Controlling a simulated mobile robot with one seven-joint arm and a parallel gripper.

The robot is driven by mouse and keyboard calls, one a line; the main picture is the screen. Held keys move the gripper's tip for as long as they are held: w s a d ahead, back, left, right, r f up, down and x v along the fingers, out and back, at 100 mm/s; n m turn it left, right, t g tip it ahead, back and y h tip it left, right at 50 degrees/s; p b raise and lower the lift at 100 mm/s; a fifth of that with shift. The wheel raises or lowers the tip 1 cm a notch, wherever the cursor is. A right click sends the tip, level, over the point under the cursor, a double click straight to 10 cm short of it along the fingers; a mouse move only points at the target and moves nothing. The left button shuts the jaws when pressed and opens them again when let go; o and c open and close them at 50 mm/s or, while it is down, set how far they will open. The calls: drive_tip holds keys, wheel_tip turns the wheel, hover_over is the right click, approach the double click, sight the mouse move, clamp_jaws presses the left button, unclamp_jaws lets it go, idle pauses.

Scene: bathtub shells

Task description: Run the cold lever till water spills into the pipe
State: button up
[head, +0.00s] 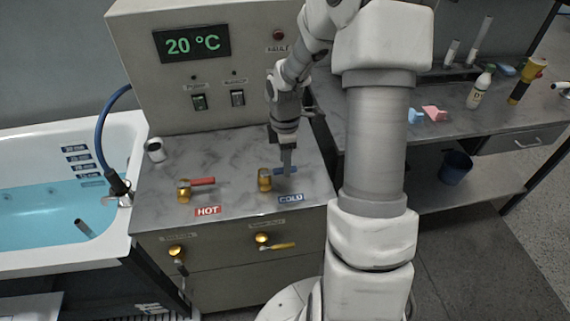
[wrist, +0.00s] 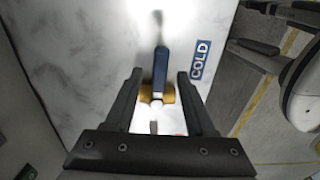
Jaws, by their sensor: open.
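The cold lever is a blue handle (head: 278,171) on a brass valve body (head: 265,181), behind the COLD label (head: 290,198) on the marble counter. My gripper (head: 287,172) points down at the handle and is open. In the wrist view the blue handle (wrist: 160,66) lies between the two open fingers of my gripper (wrist: 160,76), with a gap on each side. The brass body (wrist: 169,95) shows below it. I see no running water at the valve. Which pipe is meant is unclear; a short grey tube (head: 84,228) sticks up in the tub.
The red hot lever (head: 201,181) stands to the left. Two brass valves with levers (head: 176,251) (head: 263,239) are on the cabinet front. A white cup (head: 155,151) stands near the water-filled bathtub (head: 118,238) and blue hose (head: 101,140). The panel display (head: 192,44) reads 20 °C.

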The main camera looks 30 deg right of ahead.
drive_tip(key=shift+f, duration=0.6)
clamp_jaws()
idle(1.1)
